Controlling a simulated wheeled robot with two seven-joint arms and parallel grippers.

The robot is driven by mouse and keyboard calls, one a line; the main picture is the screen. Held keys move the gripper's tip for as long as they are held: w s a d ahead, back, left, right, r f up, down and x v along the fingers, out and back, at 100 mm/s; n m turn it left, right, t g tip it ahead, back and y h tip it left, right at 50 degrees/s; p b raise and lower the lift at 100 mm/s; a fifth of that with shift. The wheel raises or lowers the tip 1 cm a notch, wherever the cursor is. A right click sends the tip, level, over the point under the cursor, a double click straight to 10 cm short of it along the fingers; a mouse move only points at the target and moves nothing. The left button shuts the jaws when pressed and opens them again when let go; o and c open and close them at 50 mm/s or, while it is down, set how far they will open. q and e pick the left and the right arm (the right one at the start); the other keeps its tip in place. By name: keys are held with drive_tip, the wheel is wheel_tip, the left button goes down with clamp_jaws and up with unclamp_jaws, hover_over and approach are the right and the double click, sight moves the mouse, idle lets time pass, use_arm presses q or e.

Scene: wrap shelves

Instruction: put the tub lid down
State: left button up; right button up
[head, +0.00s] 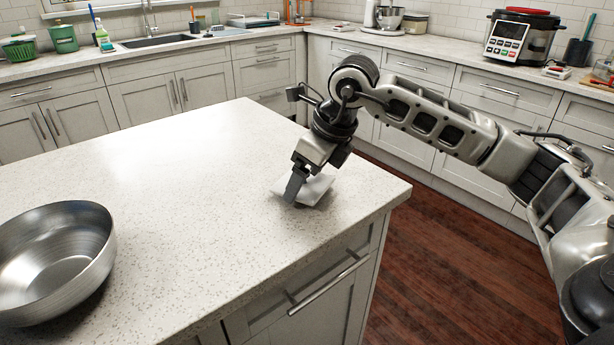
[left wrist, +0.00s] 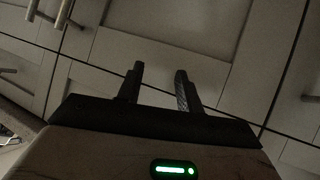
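The tub lid (head: 318,191) is a thin, pale, flat piece at the right part of the island counter in the head view. It is at or just above the countertop; I cannot tell if it rests fully. My right gripper (head: 294,190) points down, with a grey finger in front of the lid's left part. The other finger is hidden, so I cannot tell whether it grips the lid. My left gripper (left wrist: 159,72) is open and empty in the left wrist view, facing cabinet fronts. It is outside the head view.
A large metal bowl (head: 56,262) stands at the island's left front. The middle of the island countertop (head: 190,190) is clear. The island's right edge is close to the lid, with wooden floor (head: 440,265) beyond. A multicooker (head: 522,38) stands on the back counter.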

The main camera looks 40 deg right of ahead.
drive_tip(key=shift+f, duration=0.3)
drive_tip(key=shift+f, duration=0.15)
drive_tip(key=o, duration=0.9)
drive_tip(key=v, duration=1.2)
drive_tip(key=shift+r, duration=0.2)
